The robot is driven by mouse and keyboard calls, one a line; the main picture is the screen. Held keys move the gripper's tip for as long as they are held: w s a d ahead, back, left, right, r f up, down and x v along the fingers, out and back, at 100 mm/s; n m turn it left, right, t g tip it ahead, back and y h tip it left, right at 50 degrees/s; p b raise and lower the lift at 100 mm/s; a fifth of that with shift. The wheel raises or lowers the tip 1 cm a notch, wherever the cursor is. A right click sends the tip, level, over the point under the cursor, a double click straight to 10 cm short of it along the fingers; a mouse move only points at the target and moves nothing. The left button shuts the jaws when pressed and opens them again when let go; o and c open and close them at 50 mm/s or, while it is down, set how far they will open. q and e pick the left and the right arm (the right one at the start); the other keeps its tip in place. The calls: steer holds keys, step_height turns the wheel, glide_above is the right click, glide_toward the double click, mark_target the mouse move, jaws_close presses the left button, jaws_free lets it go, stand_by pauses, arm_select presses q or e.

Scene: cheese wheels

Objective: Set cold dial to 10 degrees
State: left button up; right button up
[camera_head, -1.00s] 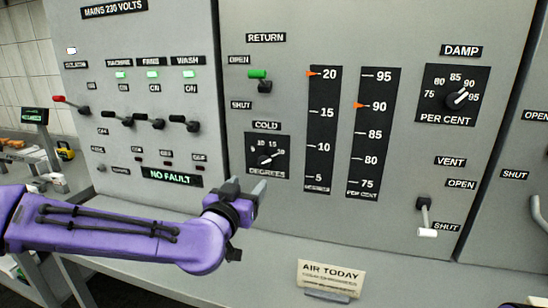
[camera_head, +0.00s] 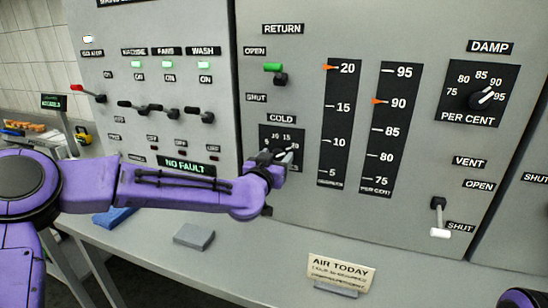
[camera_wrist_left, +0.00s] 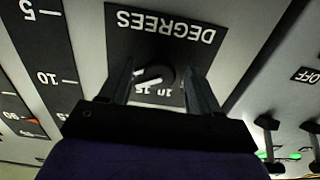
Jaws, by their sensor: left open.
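The cold dial is a black plate (camera_head: 298,135) marked COLD above and DEGREES below, low on the grey panel. The left wrist view shows the plate upside down, with the black knob (camera_wrist_left: 158,73) between the open fingers of my left gripper (camera_wrist_left: 161,78), one on each side. I cannot tell whether they touch it. The knob's white pointer appears turned past 15, towards the 20 side. My right gripper is out of view.
The return lever (camera_head: 273,68) is above the dial, and the degrees scale (camera_head: 338,120) is to its right. Several switches (camera_head: 168,111) are to the left. The damp dial (camera_head: 486,97) is far right. An AIR TODAY card (camera_head: 341,270) and grey block (camera_head: 194,236) sit on the ledge.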

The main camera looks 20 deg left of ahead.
arm_select(q)
steer(key=shift+w, duration=0.1)
steer(key=c, duration=1)
steer(key=shift+f, duration=0.1)
steer(key=shift+c, duration=0.2)
steer(key=shift+n, duration=0.3)
steer(key=n+b, duration=0.1)
steer(key=n, duration=0.1)
steer(key=shift+n, duration=0.3)
steer(key=n+b, duration=0.2)
steer(key=n, duration=0.2)
steer(key=shift+d+n, duration=0.1)
steer(key=shift+n, duration=0.2)
steer(key=n+b, duration=0.1)
steer(key=n, duration=0.3)
steer(key=shift+b, duration=0.4)
steer(key=shift+n+b, duration=0.8)
steer(key=shift+n, duration=1.2)
